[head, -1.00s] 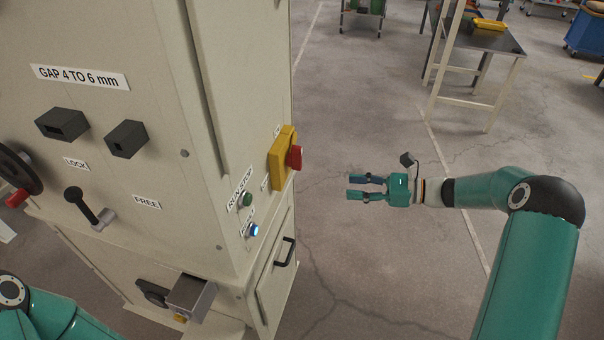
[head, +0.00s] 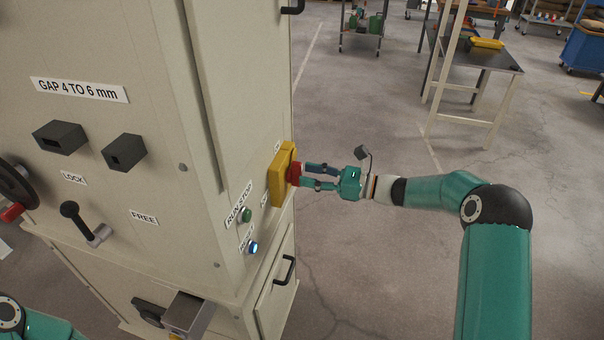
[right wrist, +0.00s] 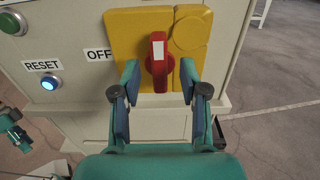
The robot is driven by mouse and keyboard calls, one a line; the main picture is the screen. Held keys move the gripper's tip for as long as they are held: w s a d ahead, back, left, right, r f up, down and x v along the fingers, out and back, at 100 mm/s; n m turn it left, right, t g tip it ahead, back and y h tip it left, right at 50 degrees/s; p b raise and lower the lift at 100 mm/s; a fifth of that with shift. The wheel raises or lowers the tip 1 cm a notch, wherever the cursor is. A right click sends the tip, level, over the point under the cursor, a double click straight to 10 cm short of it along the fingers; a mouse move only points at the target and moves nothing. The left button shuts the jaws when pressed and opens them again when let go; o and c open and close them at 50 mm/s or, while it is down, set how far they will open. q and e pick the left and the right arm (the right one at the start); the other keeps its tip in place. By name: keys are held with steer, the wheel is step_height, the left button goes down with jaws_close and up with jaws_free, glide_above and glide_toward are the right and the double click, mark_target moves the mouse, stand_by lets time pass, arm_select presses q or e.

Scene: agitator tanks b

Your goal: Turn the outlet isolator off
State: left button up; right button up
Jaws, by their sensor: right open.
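The outlet isolator is a yellow plate (head: 277,178) with a red handle (head: 293,174) on the cabinet's right side face. In the right wrist view the red handle (right wrist: 159,63) stands upright, with a pale mark near its top. A label reading OFF (right wrist: 99,55) is left of the plate. My right gripper (head: 306,174) is open, its fingertips at the handle, one on each side. In the wrist view a gap shows between handle and each finger; contact is not visible. A small teal part of my left arm (right wrist: 12,128) shows at the left edge, its fingers unclear.
Below and left of the isolator are a green RUN/STOP button (head: 246,215) and a lit blue RESET button (head: 252,247). The front face carries a black lever (head: 78,218) between LOCK and FREE labels. A door handle (head: 285,270) juts out below.

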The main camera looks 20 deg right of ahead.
steer(key=shift+x, duration=1.3)
